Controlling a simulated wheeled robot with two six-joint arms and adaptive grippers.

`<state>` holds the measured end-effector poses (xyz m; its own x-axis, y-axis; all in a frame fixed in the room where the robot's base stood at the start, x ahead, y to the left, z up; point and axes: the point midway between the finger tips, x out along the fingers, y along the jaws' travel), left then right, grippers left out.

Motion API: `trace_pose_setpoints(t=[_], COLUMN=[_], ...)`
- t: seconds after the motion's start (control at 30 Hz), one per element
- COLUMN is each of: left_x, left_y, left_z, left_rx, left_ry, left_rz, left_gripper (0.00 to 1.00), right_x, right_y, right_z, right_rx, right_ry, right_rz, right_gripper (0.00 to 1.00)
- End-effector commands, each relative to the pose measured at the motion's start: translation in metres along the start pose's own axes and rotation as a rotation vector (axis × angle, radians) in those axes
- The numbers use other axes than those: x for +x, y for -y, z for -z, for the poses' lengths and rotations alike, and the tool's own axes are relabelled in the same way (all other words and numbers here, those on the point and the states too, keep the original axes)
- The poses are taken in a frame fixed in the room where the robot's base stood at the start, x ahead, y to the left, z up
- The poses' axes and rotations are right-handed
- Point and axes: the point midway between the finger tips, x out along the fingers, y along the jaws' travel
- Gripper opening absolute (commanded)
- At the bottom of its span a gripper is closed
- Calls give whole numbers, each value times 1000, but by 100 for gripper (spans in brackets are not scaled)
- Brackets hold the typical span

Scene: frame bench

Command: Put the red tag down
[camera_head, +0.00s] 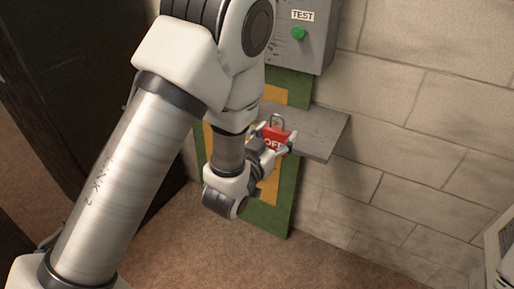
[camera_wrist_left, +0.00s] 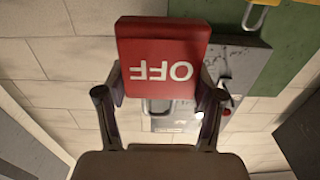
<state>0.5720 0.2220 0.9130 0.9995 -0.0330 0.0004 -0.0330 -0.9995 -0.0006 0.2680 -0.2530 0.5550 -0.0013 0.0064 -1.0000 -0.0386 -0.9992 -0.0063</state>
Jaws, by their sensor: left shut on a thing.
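The red tag (camera_head: 275,136) with white "OFF" lettering is held between the fingers of my left gripper (camera_head: 270,145). In the left wrist view the tag (camera_wrist_left: 162,55) sits upright between both fingertips (camera_wrist_left: 160,90), its lettering upside down. In the head view the tag shows in front of the left part of a grey shelf (camera_head: 325,135); I cannot tell whether it touches the shelf. A metal shackle (camera_head: 277,121) shows just above the tag. My left forearm hides part of the shelf and panel. My right gripper is not in view.
A green and yellow panel (camera_head: 272,218) is on the block wall (camera_head: 420,120) behind the shelf. A grey box (camera_head: 312,55) with a "TEST" label and a green button (camera_head: 299,34) hangs above. The shelf's right part is bare. A dark cabinet (camera_head: 80,110) stands at left.

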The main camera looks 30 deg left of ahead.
Motion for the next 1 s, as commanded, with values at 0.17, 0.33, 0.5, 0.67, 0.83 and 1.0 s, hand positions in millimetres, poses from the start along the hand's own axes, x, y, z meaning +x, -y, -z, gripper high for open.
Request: trace_pose_setpoints(t=[0.17, 0.33, 0.5, 0.67, 0.83, 1.0], left_x=[-2, 41, 96, 139, 153, 152], left_y=[1, -1, -2, -3, -3, -3], left_z=[-7, -7, -13, -18, -28, -54], left_rx=[-2, -3, -3, -3, -3, -2], left_ry=[-2, -4, -3, -2, 2, 2], left_rz=[-5, -6, -5, -5, -5, -5], left_gripper=[33, 33, 33, 33, 33, 33], right_x=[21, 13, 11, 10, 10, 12], right_y=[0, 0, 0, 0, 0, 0], right_z=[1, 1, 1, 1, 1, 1], right_rx=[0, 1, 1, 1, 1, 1], right_ry=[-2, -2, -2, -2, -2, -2], right_rz=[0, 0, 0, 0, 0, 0], right_gripper=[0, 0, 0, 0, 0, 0])
